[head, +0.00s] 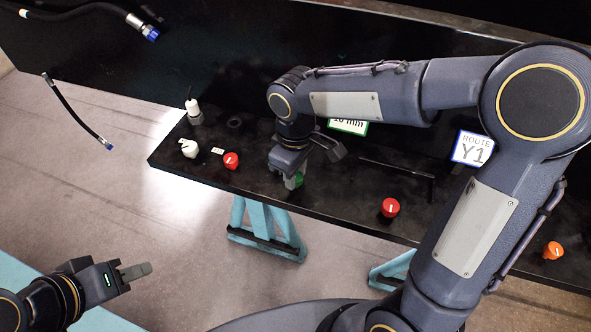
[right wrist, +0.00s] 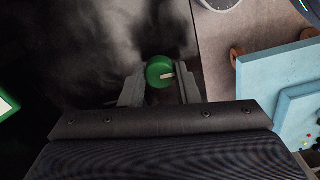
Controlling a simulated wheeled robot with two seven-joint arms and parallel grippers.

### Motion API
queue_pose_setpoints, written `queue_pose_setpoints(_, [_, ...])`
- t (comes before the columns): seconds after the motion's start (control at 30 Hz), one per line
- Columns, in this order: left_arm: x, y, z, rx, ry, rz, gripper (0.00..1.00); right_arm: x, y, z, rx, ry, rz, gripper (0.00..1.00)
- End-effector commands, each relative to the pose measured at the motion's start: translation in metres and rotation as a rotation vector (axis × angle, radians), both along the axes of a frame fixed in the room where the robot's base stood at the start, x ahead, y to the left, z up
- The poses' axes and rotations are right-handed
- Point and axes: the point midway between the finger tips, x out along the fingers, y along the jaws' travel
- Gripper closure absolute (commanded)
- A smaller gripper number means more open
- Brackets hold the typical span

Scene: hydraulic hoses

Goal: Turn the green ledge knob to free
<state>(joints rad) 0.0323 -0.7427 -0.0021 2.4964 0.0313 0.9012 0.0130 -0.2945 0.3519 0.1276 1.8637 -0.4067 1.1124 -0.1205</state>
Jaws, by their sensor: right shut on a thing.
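The green ledge knob (right wrist: 160,72) shows in the right wrist view as a round green cap with a pale pointer mark towards its right side. My right gripper (right wrist: 158,88) has one finger on each side of the knob and is shut on it. In the head view my right gripper (head: 293,180) reaches down to the black ledge (head: 340,197), and only a bit of the green knob (head: 299,180) shows beside the fingers. My left gripper (head: 135,272) is at the lower left, off the ledge and away from the knobs.
Red knobs (head: 231,160) (head: 390,207), an orange knob (head: 553,250) and a white knob (head: 189,148) stand along the ledge. A white-topped fitting (head: 194,112) stands at its left end. Hoses (head: 75,112) hang at the upper left. A ROUTE Y1 sign (head: 473,149) stands behind my right arm.

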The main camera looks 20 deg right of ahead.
Motion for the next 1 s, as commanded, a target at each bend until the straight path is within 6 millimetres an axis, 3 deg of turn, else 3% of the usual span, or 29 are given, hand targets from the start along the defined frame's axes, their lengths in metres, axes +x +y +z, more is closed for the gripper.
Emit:
queue_pose_setpoints(0.73, [0.0,0.0,0.0013,0.0,0.0,0.0,0.64,0.0011,0.0001,0.0011,0.001,-0.005,0.083,0.94])
queue_pose_setpoints(0.77, [0.0,0.0,0.0013,0.0,0.0,0.0,0.64,0.0011,0.0002,0.0011,0.001,-0.004,0.083,0.67])
queue_pose_setpoints(0.9, [0.0,0.0,0.0012,0.0,0.0,0.0,0.64,0.0008,0.0002,0.0008,0.001,-0.004,0.082,0.49])
queue_pose_setpoints(1.0, [0.0,0.0,0.0012,0.0,0.0,0.0,0.64,0.0006,0.0001,0.0006,0.001,-0.002,0.082,0.49])
